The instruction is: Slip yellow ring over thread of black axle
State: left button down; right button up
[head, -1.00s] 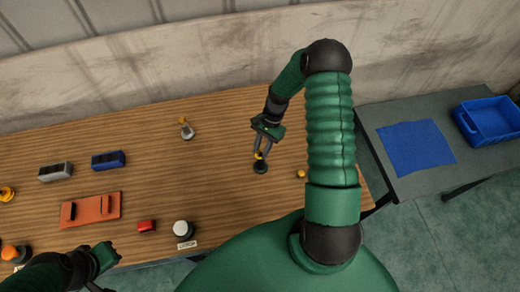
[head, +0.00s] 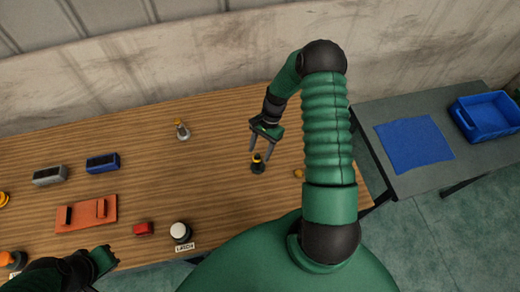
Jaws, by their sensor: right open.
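The black axle (head: 258,168) stands upright on the wooden table, left of my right arm. The yellow ring (head: 257,158) is at the top of the axle; it is too small to tell how far it sits around the thread. My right gripper (head: 261,151) is open just above and around the top of the axle, with its fingers apart and clear of the ring. My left gripper (head: 105,259) is low at the left, near the table's front edge; its jaws are too unclear to read.
A small yellow part (head: 298,173) lies right of the axle, by my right arm.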

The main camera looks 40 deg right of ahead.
jog(key=shift+a+r, duration=0.15)
jog(key=shift+r, duration=0.1)
jog(key=d+b+v, duration=0.1)
jog(key=b+v, duration=0.3)
jog(key=v, duration=1.1)
jog(key=s+a+f+n+t+h+b, duration=0.1)
jog(key=s+a+f+n+b, duration=0.1)
jog(key=a+n, duration=0.3)
jog(key=s+a+f+n+t+h+b, duration=0.1)
jog(key=a+n, duration=0.4)
jog(key=a, duration=0.5)
jog(key=s+a+f+n+t+h+b, duration=0.1)
jog(key=s+a+f+n+h+b, duration=0.1)
jog(key=a, duration=0.6)
jog(key=s+f+n+b, duration=0.1)
jog(key=s+n, duration=0.1)
jog(key=n, duration=0.1)
jog(key=shift+s+n+t, duration=0.25)
jog(key=shift+n+t, duration=0.05)
jog(key=shift+n, duration=0.1)
jog(key=shift+d, duration=0.35)
